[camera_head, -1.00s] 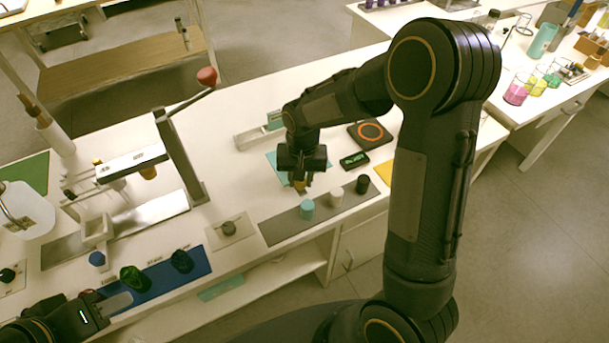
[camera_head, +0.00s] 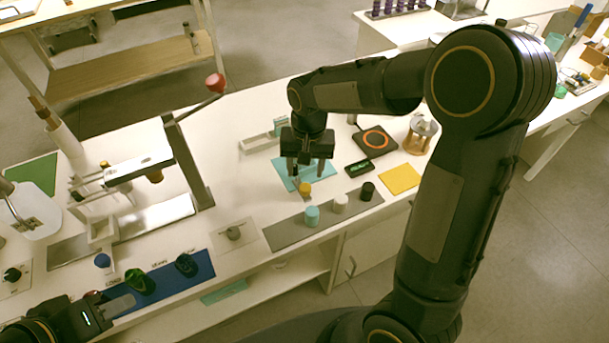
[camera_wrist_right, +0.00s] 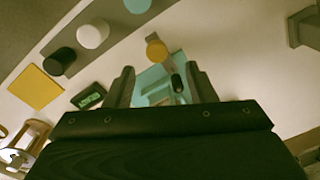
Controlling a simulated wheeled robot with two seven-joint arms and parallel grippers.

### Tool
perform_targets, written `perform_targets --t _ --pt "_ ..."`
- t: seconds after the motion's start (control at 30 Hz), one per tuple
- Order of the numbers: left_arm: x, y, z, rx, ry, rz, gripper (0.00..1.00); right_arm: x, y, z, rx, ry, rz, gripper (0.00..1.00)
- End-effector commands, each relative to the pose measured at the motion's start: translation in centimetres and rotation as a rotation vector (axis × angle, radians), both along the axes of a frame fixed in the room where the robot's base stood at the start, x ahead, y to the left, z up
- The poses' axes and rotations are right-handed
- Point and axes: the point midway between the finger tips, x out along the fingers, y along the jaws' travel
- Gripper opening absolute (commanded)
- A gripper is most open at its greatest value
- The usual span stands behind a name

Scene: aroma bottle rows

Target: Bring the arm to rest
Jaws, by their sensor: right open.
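My right gripper (camera_head: 306,178) hangs over the bench in the head view, fingers pointing down, above the teal mat (camera_head: 287,172). In the right wrist view its two fingers (camera_wrist_right: 160,88) are apart with nothing held between them. A small yellow-capped bottle (camera_head: 304,189) stands just in front of the gripper; its yellow cap (camera_wrist_right: 157,50) shows beyond the fingers in the wrist view, apart from them. My left gripper (camera_head: 118,306) is at the lower left, by the blue mat; its fingers are too unclear to judge.
A grey strip (camera_head: 285,236) holds a teal, a white and a black cap or bottle along the front edge. A black scale (camera_head: 359,168), an orange-ringed plate (camera_head: 375,140) and a yellow square (camera_head: 399,179) lie to the right. A press with a red knob (camera_head: 215,82) stands to the left.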

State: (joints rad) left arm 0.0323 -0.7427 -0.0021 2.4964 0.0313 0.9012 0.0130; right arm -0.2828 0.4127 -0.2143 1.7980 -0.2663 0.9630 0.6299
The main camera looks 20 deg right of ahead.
Motion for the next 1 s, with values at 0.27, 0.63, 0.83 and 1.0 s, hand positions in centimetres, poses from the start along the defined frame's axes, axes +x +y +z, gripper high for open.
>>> perform_targets --t 0.27,0.63,0.83,1.0 --pt "0.0 0.0 0.0 0.0 0.0 0.0 0.36 0.0 0.0 0.8 0.0 0.001 0.001 0.5" --pt "0.0 0.0 0.1 0.0 0.0 0.0 0.36 -0.2 -0.1 1.0 0.004 -0.003 0.001 0.5" --pt "0.0 0.0 0.7 0.0 0.0 0.0 0.36 -3.5 -1.5 4.7 0.09 -0.069 0.02 0.5" --pt "0.0 0.0 1.6 0.0 0.0 0.0 0.36 -9.6 -2.5 8.9 0.192 -0.198 0.077 0.5"
